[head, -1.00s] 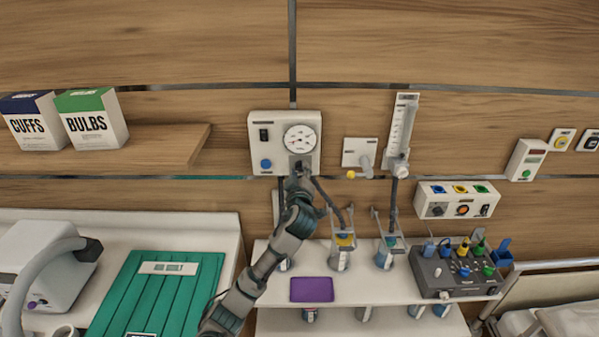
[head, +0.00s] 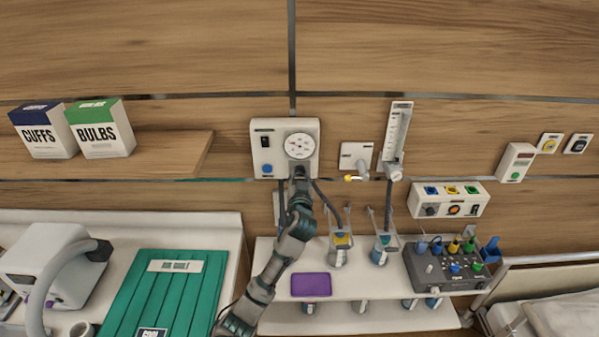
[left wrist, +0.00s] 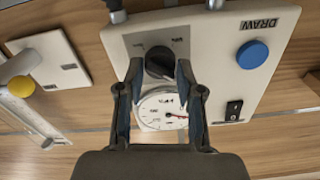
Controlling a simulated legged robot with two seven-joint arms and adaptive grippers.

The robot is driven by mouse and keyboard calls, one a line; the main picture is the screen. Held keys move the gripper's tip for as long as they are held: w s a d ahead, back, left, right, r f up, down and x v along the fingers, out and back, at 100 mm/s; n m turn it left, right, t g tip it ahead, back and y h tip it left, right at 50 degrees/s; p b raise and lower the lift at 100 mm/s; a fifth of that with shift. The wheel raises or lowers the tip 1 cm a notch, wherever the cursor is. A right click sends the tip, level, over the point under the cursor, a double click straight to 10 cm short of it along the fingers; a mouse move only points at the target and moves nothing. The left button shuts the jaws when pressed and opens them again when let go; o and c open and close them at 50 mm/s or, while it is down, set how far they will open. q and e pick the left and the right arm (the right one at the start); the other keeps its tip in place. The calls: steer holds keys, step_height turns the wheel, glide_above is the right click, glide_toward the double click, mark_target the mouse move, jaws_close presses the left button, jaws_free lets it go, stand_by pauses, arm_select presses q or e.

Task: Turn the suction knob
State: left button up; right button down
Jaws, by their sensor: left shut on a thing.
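The white suction unit (head: 267,135) is on the wood wall, with a round gauge (head: 299,146), a black switch and a blue button (head: 267,169). My left gripper (head: 300,174) is at the unit's lower edge, just below the gauge, and covers the knob in the head view. In the left wrist view the unit appears upside down. There the black suction knob (left wrist: 160,62) sits between the two fingertips of my left gripper (left wrist: 160,78), which is shut on it. The gauge (left wrist: 160,109) shows between the fingers, with a red needle. My right gripper is out of view.
A white outlet with a yellow-tipped lever (head: 355,160) and a flowmeter tube (head: 397,135) are right of the unit. Below, a shelf (head: 400,290) holds jars, a purple pad (head: 311,285) and a grey control box (head: 447,268). A wooden shelf with boxes is at left.

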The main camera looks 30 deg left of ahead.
arm_select(q)
steer(key=shift+f+m+p, duration=0.25)
steer(key=shift+m+p, duration=0.45)
steer(key=shift+m, duration=0.4)
steer(key=o, duration=0.9)
steer(key=shift+c, duration=0.2)
steer(key=o, duration=0.3)
steer(key=shift+w, duration=0.2)
steer(key=shift+s+r, duration=0.1)
steer(key=shift+s, duration=0.1)
steer(key=v, duration=1.1)
steer(key=shift+s+d, duration=0.2)
steer(key=shift+s, duration=0.05)
